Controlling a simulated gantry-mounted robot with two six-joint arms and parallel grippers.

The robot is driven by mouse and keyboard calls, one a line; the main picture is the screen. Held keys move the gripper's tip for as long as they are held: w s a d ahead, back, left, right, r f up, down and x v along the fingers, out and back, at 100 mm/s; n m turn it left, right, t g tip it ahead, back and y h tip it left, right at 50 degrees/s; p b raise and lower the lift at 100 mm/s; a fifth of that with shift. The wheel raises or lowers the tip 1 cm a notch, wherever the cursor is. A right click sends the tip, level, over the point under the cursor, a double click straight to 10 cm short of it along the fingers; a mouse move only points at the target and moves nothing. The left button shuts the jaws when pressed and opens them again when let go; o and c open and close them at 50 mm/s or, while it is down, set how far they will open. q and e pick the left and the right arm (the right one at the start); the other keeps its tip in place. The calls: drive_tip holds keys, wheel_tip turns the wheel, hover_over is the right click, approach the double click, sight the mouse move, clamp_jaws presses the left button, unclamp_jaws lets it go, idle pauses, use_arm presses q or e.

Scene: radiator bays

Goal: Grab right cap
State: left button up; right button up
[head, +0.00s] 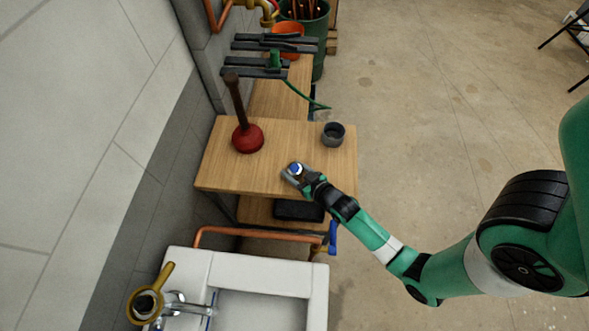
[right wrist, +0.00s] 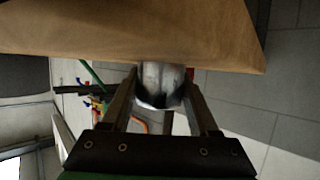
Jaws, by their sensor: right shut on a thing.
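The cap is a small silvery metal cylinder (right wrist: 162,84) between my right gripper's fingers in the right wrist view. In the head view it shows as a small round piece with a blue and white top (head: 296,168), over the front right part of the wooden table (head: 222,168). My right gripper (head: 295,174) is shut on it; its two fingers also show in the right wrist view (right wrist: 162,78), one on each side. Whether the cap touches the table is unclear. My left gripper is not in view.
A dark grey cup-like piece (head: 333,134) stands near the table's right edge. A red plunger (head: 247,138) stands at the back left. Dark rails (head: 268,56) lie beyond the table. A white sink (head: 318,295) is in front. Open floor (head: 430,90) lies to the right.

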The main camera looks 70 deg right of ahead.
sight(295, 169)
drive_tip(key=shift+r+p, duration=0.35)
drive_tip(key=shift+r, duration=0.3)
drive_tip(key=r, duration=0.1)
drive_tip(key=r+p, duration=0.1)
drive_tip(key=r, duration=0.1)
drive_tip(key=shift+s+a+p, duration=0.1)
drive_tip(key=shift+s+p, duration=0.15)
drive_tip(key=shift+p, duration=0.05)
drive_tip(key=r+p+v, duration=0.1)
drive_tip(key=p+v, duration=0.1)
drive_tip(key=v, duration=0.6)
drive_tip(key=w+r+p+v, duration=0.1)
drive_tip(key=v, duration=0.7)
drive_tip(key=shift+d+r+p, duration=0.25)
drive_tip(key=shift+d+p, duration=0.05)
drive_tip(key=shift+p, duration=0.05)
